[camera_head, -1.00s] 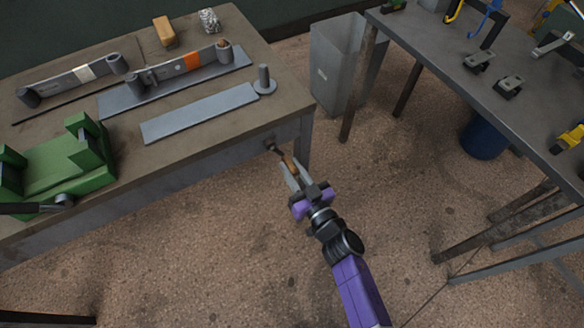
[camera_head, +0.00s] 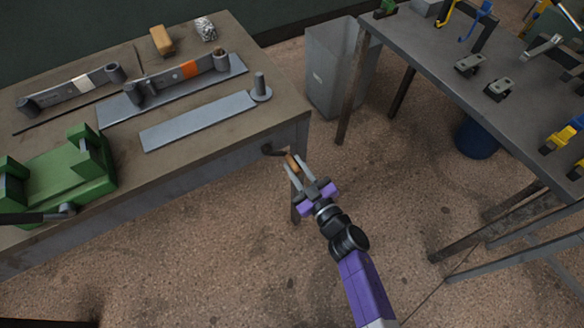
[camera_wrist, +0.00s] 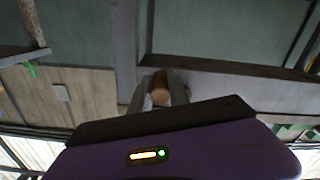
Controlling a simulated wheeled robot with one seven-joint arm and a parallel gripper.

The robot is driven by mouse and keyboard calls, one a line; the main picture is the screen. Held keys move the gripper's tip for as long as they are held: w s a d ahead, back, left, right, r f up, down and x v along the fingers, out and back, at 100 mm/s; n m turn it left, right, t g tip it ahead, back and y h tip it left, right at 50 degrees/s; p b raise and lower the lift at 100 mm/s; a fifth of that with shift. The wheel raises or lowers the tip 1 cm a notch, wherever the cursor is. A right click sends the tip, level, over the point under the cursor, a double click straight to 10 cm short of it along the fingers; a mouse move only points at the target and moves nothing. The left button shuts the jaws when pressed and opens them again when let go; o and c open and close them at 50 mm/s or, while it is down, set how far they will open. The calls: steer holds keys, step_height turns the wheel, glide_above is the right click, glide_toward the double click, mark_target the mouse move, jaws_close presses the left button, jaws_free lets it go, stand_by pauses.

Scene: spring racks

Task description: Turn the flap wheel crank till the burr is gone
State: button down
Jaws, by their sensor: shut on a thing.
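The crank (camera_head: 274,152) sticks out from the front side of the left bench near its right corner, as a short dark arm with a wooden handle (camera_head: 291,162). My gripper (camera_head: 297,167) is shut on that handle, coming from the lower right. In the wrist view the brown handle (camera_wrist: 162,90) shows between my two grey fingers (camera_wrist: 160,97). A leaf spring with an orange band (camera_head: 175,74) lies on a grey plate on the bench, with a rolled eye at each end; its right eye has a brownish top. I cannot make out a burr.
The left bench (camera_head: 185,150) also holds a flat grey bar (camera_head: 200,120) with a post, a spring with a white band (camera_head: 70,90), a wooden block (camera_head: 162,40) and a green fixture (camera_head: 60,175). A grey bin (camera_head: 325,75) stands between the benches. Open floor lies below.

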step_height(320, 180, up, 2)
steer(key=d+n+p, duration=0.1)
steer(key=n, duration=0.3)
step_height(320, 180, up, 6)
steer(key=n+p, duration=0.3)
steer(key=n, duration=0.8)
glide_above(295, 165)
steer(key=shift+d+r, duration=0.15)
steer(key=shift+n, duration=0.3)
